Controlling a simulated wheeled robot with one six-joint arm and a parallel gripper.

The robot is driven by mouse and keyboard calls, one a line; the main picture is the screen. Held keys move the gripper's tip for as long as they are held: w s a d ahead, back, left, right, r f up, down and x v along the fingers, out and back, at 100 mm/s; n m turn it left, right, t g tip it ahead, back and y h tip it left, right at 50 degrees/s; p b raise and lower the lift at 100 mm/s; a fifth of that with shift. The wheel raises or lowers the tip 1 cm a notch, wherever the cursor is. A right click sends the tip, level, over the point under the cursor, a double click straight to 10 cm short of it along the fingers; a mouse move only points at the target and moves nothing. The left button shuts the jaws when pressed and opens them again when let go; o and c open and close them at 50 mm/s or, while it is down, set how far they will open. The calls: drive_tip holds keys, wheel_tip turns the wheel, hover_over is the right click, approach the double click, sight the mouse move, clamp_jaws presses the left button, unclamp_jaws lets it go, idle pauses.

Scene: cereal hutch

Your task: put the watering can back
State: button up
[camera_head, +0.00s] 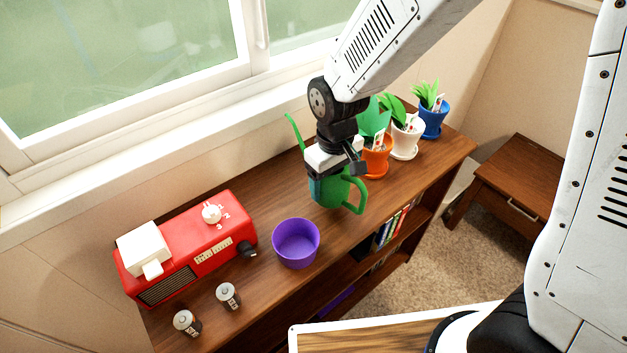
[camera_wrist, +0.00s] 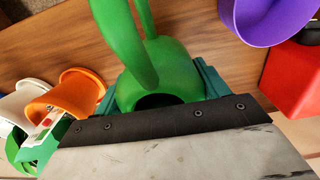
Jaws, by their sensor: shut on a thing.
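The green watering can (camera_head: 322,191) is on or just above the wooden shelf top, between the purple bowl and the potted plants; I cannot tell if its base touches the wood. Its handle points to the front right and its spout to the back left. My gripper (camera_head: 336,168) is over the can from above and shut on it. In the wrist view the can (camera_wrist: 172,72) fills the middle, with its handle towards the top and its dark opening near my gripper (camera_wrist: 160,105). My gripper hides part of the can's top in the head view.
The purple bowl (camera_head: 296,243), a red radio (camera_head: 190,248) and two batteries (camera_head: 228,296) stand to the left. Orange (camera_head: 376,160), white (camera_head: 405,141) and blue (camera_head: 433,118) pots with plants stand at the right. The window (camera_head: 120,60) is behind. The shelf top (camera_head: 262,200) is bare left of the can.

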drive_tip(key=shift+w+a, duration=0.3)
drive_tip(key=shift+a, duration=0.1)
drive_tip(key=shift+w+a, duration=0.3)
drive_tip(key=shift+a, duration=0.25)
wheel_tip(320, 180, down, 4)
drive_tip(key=shift+w+d+r, duration=0.1)
drive_tip(key=shift+r, duration=0.1)
drive_tip(key=shift+f, duration=0.1)
drive_tip(key=o, duration=1.3)
drive_tip(key=shift+c, duration=0.2)
wheel_tip(320, 180, up, 12)
drive_tip(key=shift+r, duration=0.15)
